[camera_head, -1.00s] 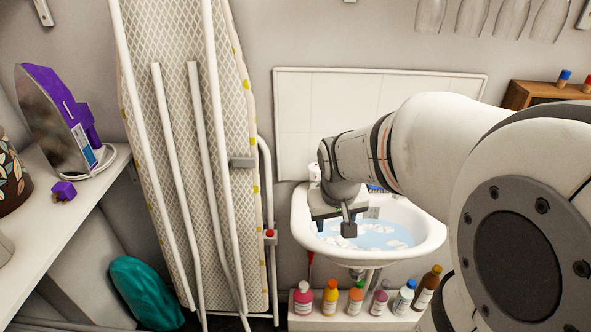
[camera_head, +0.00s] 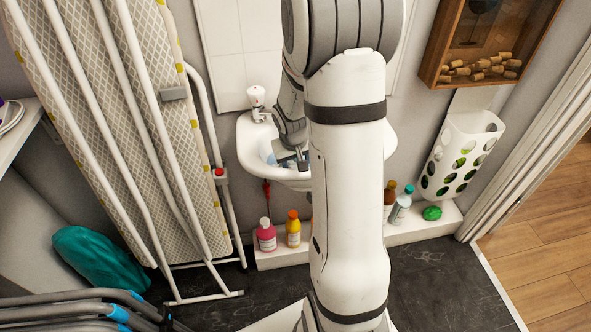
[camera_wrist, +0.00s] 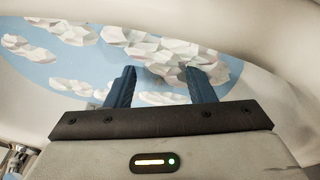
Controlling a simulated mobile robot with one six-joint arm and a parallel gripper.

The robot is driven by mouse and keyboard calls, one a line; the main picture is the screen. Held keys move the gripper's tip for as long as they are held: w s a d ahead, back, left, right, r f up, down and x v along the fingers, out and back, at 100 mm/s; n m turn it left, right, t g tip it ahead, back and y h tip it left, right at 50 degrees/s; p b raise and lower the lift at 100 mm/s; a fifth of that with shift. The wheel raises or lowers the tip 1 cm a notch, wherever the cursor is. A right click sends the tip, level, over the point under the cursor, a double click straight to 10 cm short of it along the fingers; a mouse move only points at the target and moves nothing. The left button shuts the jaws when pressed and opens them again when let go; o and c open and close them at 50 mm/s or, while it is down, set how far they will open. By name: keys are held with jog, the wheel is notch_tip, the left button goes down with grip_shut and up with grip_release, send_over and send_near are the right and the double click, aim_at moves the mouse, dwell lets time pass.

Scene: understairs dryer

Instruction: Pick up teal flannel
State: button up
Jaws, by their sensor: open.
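My gripper (camera_wrist: 160,76) is open over the white basin (camera_wrist: 272,62), its two blue-grey fingers apart and nothing seen between them. The basin holds blue water (camera_wrist: 75,50) with white foam clumps (camera_wrist: 172,50) ahead of and between the fingers. No teal cloth shows in the wrist view; anything under the foam is hidden. In the head view the basin (camera_head: 250,152) is partly hidden by my arm, and my gripper reaches into its left side. A rumpled teal bundle (camera_head: 98,258) lies at the lower left, far from my gripper; I cannot tell whether it is the flannel.
Bottles, including a pink one (camera_head: 266,236) and a yellow one (camera_head: 293,230), stand on a low white ledge below the basin. An ironing board (camera_head: 130,120) leans at left. A white perforated holder (camera_head: 460,155) hangs at right. Dark floor (camera_head: 440,280) is clear at lower right.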

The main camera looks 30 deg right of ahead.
jog(key=x, duration=0.2)
jog(key=shift+w+d+f, duration=0.1)
jog(key=shift+f, duration=0.3)
jog(key=shift+c, duration=0.2)
jog(key=c, duration=0.7)
jog(key=shift+r, duration=0.1)
notch_tip(320, 180, up, 10)
jog(key=shift+p, duration=1)
